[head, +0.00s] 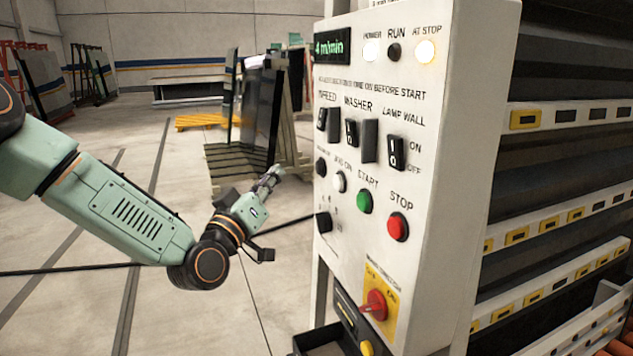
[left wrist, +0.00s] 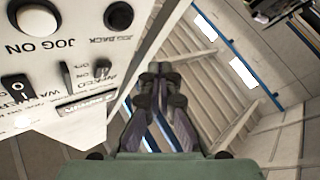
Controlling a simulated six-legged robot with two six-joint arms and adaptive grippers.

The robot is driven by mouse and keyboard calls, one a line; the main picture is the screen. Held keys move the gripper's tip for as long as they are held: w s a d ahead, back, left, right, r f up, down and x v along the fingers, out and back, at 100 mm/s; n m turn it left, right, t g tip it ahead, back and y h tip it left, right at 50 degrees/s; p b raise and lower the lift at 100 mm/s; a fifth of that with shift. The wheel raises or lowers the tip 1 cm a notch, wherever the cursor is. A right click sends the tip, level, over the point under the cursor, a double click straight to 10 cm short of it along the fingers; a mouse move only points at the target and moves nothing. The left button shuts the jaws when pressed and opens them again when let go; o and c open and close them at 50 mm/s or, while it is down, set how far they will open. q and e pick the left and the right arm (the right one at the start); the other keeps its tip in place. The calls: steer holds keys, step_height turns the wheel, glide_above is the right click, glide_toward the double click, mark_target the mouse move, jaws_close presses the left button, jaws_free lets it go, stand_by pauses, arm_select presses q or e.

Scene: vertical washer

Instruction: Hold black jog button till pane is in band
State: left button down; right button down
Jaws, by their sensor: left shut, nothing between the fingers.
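The black jog button (head: 320,167) is on the left edge of the white control panel (head: 440,150), left of the white JOG ON button (head: 339,181). In the left wrist view the black button (left wrist: 118,16) is labelled JOG BACK, beside the white one (left wrist: 37,19). My left gripper (head: 272,178) is shut and empty, left of the panel, with a gap to the black button. In the left wrist view its fingertips (left wrist: 160,68) are together and off to the side of the panel face. I cannot tell which pane or band is meant. My right gripper is not in view.
A green START button (head: 364,201), red STOP button (head: 397,227) and red rotary switch (head: 375,304) are on the panel. The lit display (head: 332,46) reads 4 m/min. Dark panes (head: 262,110) lean on a rack behind my gripper. The washer (head: 560,170) stands right.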

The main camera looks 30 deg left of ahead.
mark_target(320, 168)
arm_select(q)
steer(key=w+d+b, duration=0.3)
steer(key=w+b, duration=0.1)
steer(key=shift+d+r+b, duration=0.1)
steer(key=shift+d+b, duration=0.2)
steer(key=shift+s, duration=0.1)
stand_by(0.4)
stand_by(0.6)
stand_by(0.4)
